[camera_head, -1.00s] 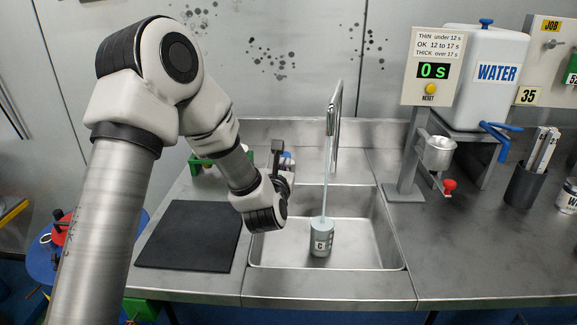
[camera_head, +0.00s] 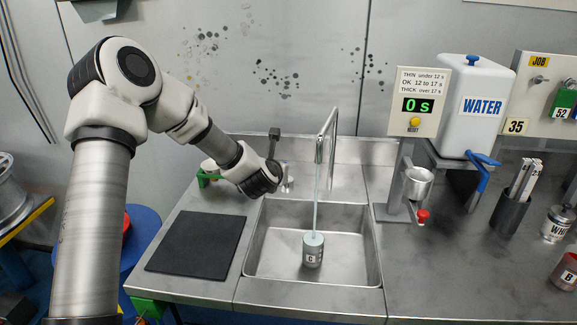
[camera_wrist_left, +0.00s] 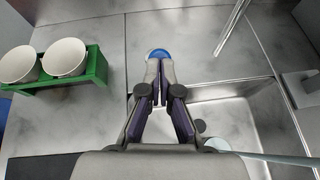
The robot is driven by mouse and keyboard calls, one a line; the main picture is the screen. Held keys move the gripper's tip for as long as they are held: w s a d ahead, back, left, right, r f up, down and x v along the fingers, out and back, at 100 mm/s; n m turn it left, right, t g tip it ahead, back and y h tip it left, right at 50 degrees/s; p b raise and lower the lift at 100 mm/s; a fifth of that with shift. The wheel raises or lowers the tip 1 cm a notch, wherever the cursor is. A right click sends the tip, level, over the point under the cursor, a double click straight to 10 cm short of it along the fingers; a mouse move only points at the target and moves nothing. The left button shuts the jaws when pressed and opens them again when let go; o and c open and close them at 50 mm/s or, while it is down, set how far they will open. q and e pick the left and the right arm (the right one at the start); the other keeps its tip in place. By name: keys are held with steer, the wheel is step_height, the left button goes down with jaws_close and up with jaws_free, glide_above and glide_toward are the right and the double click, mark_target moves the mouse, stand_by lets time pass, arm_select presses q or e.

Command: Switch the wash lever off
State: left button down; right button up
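A round blue knob (camera_wrist_left: 158,53), which looks like the wash lever's end, is just beyond my left fingertips in the left wrist view. I cannot tell whether they touch it. My left gripper (camera_wrist_left: 160,72) has its fingers brought together with nothing visible between them. In the head view my left wrist hides most of the fingers and the lever, at the sink's back left. A pale stream (camera_head: 317,195) runs from the tap (camera_head: 326,140) into a grey cup (camera_head: 313,250) standing in the sink (camera_head: 345,268). My right gripper is not in view.
A green stand (camera_wrist_left: 95,68) with two white bowls is left of the gripper. A black mat (camera_head: 197,245) lies left of the sink. A timer panel (camera_head: 417,103) reading 0 s, a metal cup holder and a water tank (camera_head: 477,105) stand on the right.

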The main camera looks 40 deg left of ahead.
arm_select(q)
steer(key=w+a+r+g+h+p, duration=0.1)
steer(key=p, duration=0.3)
steer(key=w+a+r+g+p, duration=0.1)
steer(key=w+r+g+p, duration=0.1)
steer(key=p, duration=0.3)
steer(key=shift+a+r+h, duration=0.1)
steer(key=shift+r+h, duration=0.15)
steer(key=shift+h, duration=0.15)
steer(key=shift+w+a+p, duration=0.25)
steer(key=shift+w+p, duration=0.35)
steer(key=shift+p, duration=0.25)
steer(key=shift+w+a+r+p, duration=0.1)
steer(key=shift+w+a+p, duration=0.4)
steer(key=shift+w, duration=0.25)
